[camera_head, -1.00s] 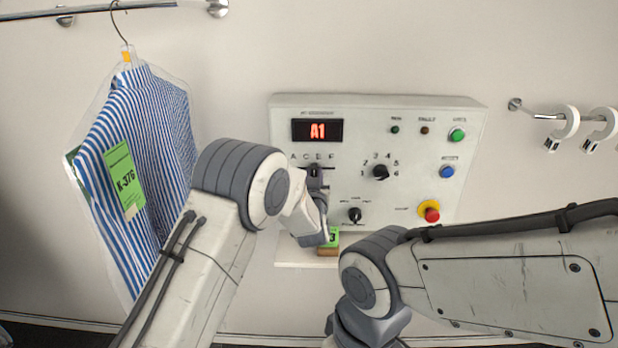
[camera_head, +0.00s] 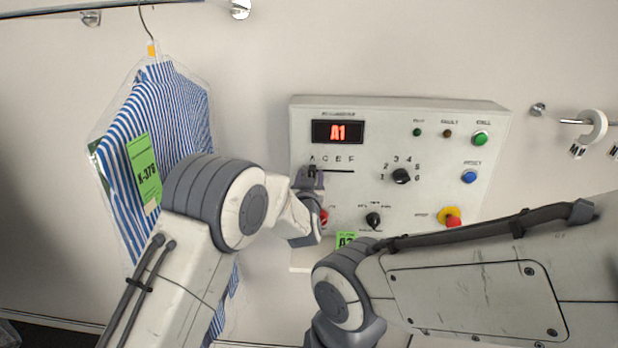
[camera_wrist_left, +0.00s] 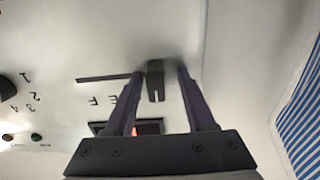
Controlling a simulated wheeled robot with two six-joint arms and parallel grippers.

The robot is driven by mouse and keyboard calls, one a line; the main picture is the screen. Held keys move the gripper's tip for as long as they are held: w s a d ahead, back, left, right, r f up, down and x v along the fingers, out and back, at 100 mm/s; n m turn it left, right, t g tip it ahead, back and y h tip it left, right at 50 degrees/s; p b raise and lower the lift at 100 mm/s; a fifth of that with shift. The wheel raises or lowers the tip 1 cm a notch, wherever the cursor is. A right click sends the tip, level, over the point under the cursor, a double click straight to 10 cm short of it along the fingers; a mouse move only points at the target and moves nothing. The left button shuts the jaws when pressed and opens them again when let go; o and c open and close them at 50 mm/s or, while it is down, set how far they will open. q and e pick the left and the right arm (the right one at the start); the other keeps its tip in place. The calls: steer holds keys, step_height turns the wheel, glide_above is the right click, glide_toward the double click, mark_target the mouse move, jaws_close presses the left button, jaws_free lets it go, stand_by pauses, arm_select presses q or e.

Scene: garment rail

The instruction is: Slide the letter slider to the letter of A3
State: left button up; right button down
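The letter slider's dark knob (camera_head: 312,170) is at the left end of its slot, under the letter A, on the white control panel (camera_head: 450,120). My left gripper (camera_head: 308,178) is at the knob, partly hiding it. In the left wrist view, which is upside down, the knob (camera_wrist_left: 155,82) stands between the two fingers (camera_wrist_left: 162,85). The left-hand finger is close to it and a gap shows on the other side. The display (camera_head: 338,132) reads A1. A green tag (camera_head: 346,240) reading A3 sits below the panel, partly covered by my right arm. My right gripper is out of view.
A number dial (camera_head: 401,176), a small lower knob (camera_head: 373,220), a green button (camera_head: 480,138), a blue button (camera_head: 469,176) and a red stop button (camera_head: 453,220) are on the panel. A bagged striped shirt (camera_head: 165,110) hangs at left. My right arm crosses below the panel.

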arm_select(q)
steer(key=s+a+b, duration=0.1)
steer(key=s+b, duration=0.3)
steer(key=s, duration=0.6)
steer(key=shift+s+a, duration=0.15)
steer(key=shift+a, duration=0.2)
steer(key=shift+a, duration=0.1)
steer(key=s+a+f+g+y, duration=0.1)
steer(key=s+a+f+g, duration=0.35)
steer(key=a, duration=0.25)
steer(key=s+a+f+g, duration=0.3)
steer(key=a+f, duration=0.3)
steer(key=s+a+f+n+g+y, duration=0.1)
steer(key=s+a+f+g, duration=0.1)
steer(key=s+a+g, duration=0.3)
steer(key=s+a+f, duration=0.2)
steer(key=s, duration=0.6)
steer(key=s+a+f+n+g+y, duration=0.1)
steer(key=s+a+f+g, duration=0.1)
steer(key=s+a+g, duration=0.3)
steer(key=s+d+r+m, duration=0.3)
steer(key=s+d, duration=0.4)
steer(key=s+d+r+m+h, duration=0.1)
steer(key=s+d+r+m, duration=0.2)
steer(key=s+d, duration=0.4)
steer(key=shift+d+r+m, duration=0.15)
steer(key=shift+d+m, duration=0.2)
steer(key=shift+m, duration=0.45)
